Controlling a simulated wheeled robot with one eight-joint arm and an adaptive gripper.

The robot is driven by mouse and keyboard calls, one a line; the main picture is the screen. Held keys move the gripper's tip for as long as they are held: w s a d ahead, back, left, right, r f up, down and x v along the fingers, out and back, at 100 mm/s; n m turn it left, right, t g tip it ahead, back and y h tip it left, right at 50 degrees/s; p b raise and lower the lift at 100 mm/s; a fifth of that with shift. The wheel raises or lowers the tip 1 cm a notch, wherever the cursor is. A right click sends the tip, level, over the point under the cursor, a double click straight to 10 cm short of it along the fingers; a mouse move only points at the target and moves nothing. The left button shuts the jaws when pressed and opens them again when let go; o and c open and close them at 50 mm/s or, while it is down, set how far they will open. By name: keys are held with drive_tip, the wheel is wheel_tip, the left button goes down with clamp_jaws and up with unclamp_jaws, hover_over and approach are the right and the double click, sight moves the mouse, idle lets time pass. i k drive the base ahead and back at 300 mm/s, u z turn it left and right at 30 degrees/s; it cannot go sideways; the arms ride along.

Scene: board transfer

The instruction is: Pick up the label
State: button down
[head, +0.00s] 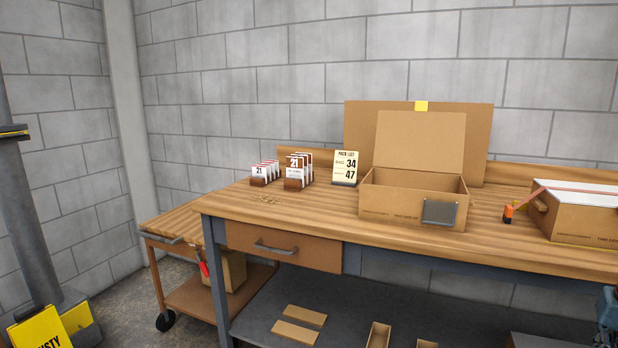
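Two groups of upright label cards stand on the left part of the wooden workbench. The left group of white labels (259,172) has red tops, shows "21" and sits in a small brown holder (258,182). Beside it, a taller group of labels (293,173) with brown tops also shows "21", in a similar holder (293,184). Each group has several cards one behind another. To their right a cream pack list card (345,164) reads "34" and "47".
An open cardboard box (390,205) with a dark grey panel (440,212) on its front stands mid-bench. Another box (580,222) and a small orange tool (509,213) are at right. The bench's front left surface (240,207) is mostly clear. A wooden cart (165,222) stands left.

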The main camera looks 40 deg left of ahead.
sight(260, 171)
drive_tip(key=u, duration=2.15)
drive_tip(key=k, duration=0.5)
drive_tip(key=u, duration=0.95)
drive_tip(key=i, duration=1.5)
drive_tip(key=z, duration=0.1)
